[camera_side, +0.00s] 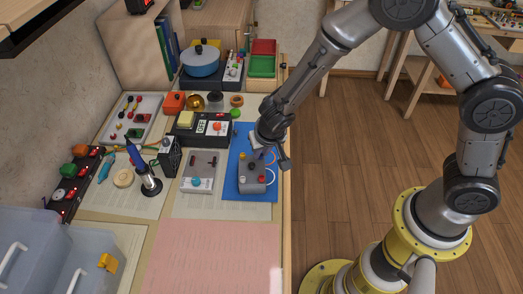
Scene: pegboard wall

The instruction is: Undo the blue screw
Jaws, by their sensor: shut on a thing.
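A grey box (252,184) with several small coloured caps on top stands on a blue mat (238,138). My gripper (270,157) is low over the back right of this box, pointing down. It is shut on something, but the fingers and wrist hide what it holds. I cannot make out a blue screw on the box; that part may be behind my gripper. A small blue knob (196,182) shows on a separate light grey panel (200,165) to the left, apart from my gripper.
A black device (188,132) stands behind left, and a soldering iron stand (150,182) further left. A pink sheet (215,255) lies clear in front. The table's right edge is close.

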